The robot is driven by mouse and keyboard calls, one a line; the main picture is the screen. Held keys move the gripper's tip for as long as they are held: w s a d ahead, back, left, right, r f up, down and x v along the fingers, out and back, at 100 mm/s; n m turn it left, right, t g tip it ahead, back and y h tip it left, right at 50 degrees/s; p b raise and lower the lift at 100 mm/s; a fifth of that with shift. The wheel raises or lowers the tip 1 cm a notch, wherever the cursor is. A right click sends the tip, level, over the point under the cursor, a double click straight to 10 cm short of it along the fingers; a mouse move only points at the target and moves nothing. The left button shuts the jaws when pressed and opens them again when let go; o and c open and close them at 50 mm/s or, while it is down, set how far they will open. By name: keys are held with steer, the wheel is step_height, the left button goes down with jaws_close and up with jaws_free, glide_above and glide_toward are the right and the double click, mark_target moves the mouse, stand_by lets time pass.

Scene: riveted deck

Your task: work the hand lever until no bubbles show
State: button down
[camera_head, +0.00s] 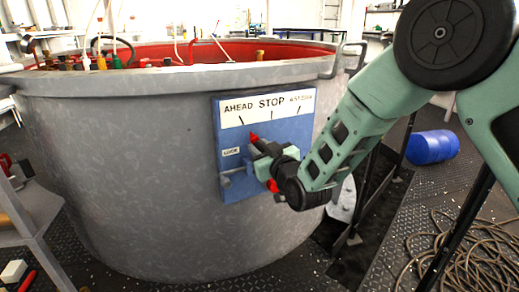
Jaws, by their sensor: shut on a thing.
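A blue panel (222,125) is fixed to the side of a large grey tub. Its white strip reads AHEAD, STOP and a partly hidden ASTERN, with black tick marks below. A red lever (253,136) shows at the panel's middle, its pointed tip up and left of the STOP tick. My gripper (259,148) is at the panel, shut on the red lever, and hides most of it. A blue-grey bar (236,175) sits beside a small LOCK label (231,152) at the panel's lower left. No bubbles are visible.
The grey tub (120,150) has a red inside, with several bottles and thin tubes at its rim. A blue drum (432,147) lies at right. Coiled rope (455,245) lies on the riveted deck. A grey shelf (32,235) stands at left.

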steer(key=shift+w+d+r, duration=0.15)
steer(key=shift+w+d, duration=0.05)
steer(key=shift+d, duration=0.2)
steer(key=w+d+m, duration=0.1)
steer(key=d+m, duration=0.1)
steer(key=d, duration=0.1)
steer(key=w+d+m, duration=0.2)
steer(key=d, duration=0.1)
steer(key=w+d+m+p, duration=0.1)
steer(key=d+m, duration=0.2)
steer(key=shift+w+r, duration=0.2)
steer(key=shift+w, duration=0.2)
steer(key=shift+w+d+f+m, duration=0.25)
steer(key=shift+w+d+m, duration=0.05)
steer(key=shift+d+m, duration=0.2)
steer(key=shift+w+d+f+m, duration=0.25)
steer(key=shift+d+m, duration=0.2)
steer(key=shift+m, duration=0.05)
steer(key=c, duration=1.2)
jaws_free()
steer(key=shift+a, duration=0.1)
steer(key=p+v, duration=0.3)
steer(key=v, duration=1.4)
steer(key=shift+s+p, duration=0.2)
steer(key=shift+p, duration=0.2)
steer(key=shift+r, duration=0.1)
